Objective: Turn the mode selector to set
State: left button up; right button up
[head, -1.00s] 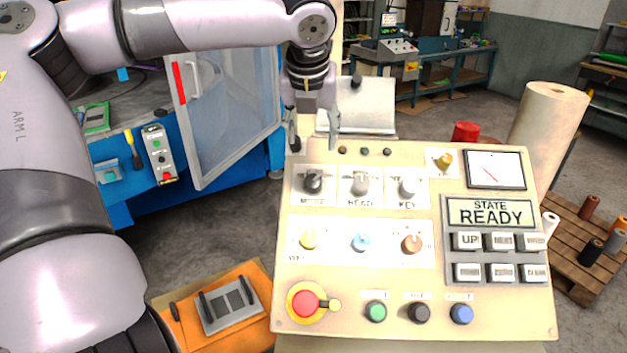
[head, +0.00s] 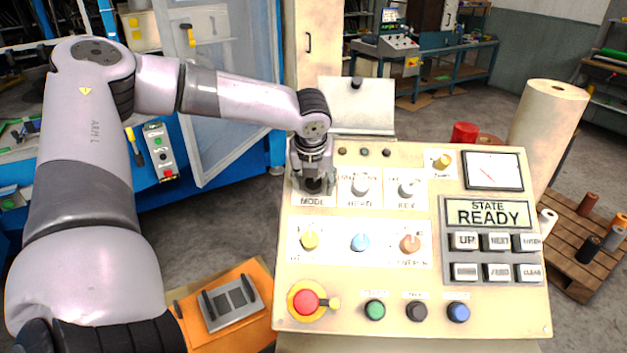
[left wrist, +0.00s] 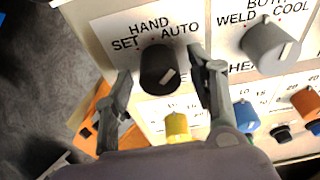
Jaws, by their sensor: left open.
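The mode selector (left wrist: 158,68) is a round black knob with a pale mark on its face. The words SET, HAND and AUTO are printed around its upper side in the left wrist view. I cannot tell surely which word it points to. In the head view the knob (head: 313,185) is mostly hidden by my gripper, above the MODE label. My left gripper (head: 312,176) is over the panel's upper left corner. It is open, with one finger on either side of the knob in the left wrist view (left wrist: 161,66). No clear contact shows. My right gripper is not in view.
The grey head selector (left wrist: 270,45) is close to the right finger. Yellow (head: 310,240), blue (head: 360,242) and brown knobs (head: 410,243) sit in the row below. A red emergency button (head: 305,301) is at the panel's lower left. The display (head: 488,213) reads STATE READY.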

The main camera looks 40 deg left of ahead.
pick_arm(q)
jog(key=c, duration=1.1)
jog(key=shift+c, duration=0.2)
